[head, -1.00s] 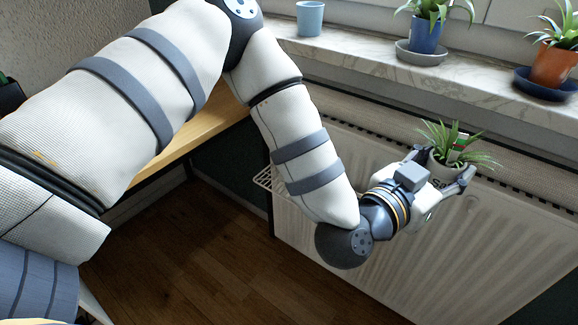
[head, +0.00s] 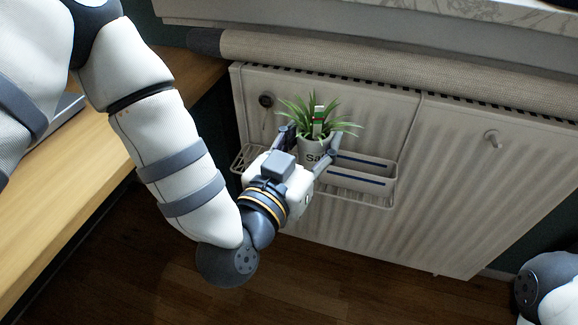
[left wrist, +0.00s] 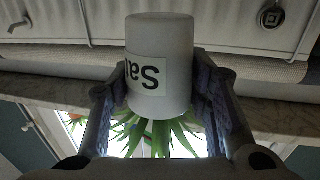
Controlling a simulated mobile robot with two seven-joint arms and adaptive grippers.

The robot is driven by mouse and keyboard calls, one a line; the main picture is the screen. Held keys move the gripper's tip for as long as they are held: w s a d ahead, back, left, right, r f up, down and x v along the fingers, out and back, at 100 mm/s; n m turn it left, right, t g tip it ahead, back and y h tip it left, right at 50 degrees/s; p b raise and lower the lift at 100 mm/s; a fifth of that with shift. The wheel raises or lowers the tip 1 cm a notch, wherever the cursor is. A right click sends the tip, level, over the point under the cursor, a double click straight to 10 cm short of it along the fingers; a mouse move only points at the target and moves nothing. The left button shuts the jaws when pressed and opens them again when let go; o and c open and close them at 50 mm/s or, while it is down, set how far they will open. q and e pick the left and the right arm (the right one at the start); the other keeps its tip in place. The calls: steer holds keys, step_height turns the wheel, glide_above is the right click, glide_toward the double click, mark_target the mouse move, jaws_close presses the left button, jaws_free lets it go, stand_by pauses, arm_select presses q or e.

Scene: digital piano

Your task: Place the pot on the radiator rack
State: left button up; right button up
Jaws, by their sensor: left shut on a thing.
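The pot (head: 313,152) is pale with a label and holds a spiky green plant with a small tag. My left gripper (head: 308,146) is shut on the pot, a finger on each side. In the left wrist view the pot (left wrist: 160,65) appears upside down between the fingers, its label reading "Sa" in part. The radiator rack (head: 375,198) is a light wire shelf on the front of the radiator (head: 440,200). In the head view the pot overlaps the rack's middle; whether they touch, I cannot tell. My gripper hides part of the rack.
A pale box-like holder with dark slots (head: 362,172) occupies the rack's right part. A rolled beige cloth (head: 400,70) lies above the radiator, below the windowsill. A wooden desk (head: 75,200) stands at left.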

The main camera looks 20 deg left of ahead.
arm_select(q)
steer(key=w+a+f+b, duration=0.3)
steer(key=w+a+f, duration=0.5)
steer(key=w+f, duration=0.1)
steer(key=shift+a, duration=0.35)
steer(key=shift+w+a+f+b, duration=0.15)
steer(key=shift+f+b, duration=0.2)
steer(key=shift+f, duration=0.55)
steer(key=shift+w+a+f+b, duration=0.1)
steer(key=shift+f+b, duration=0.2)
steer(key=shift+f, duration=0.6)
steer(key=shift+f, duration=0.2)
steer(key=o, duration=1.4)
steer(key=shift+c, duration=0.2)
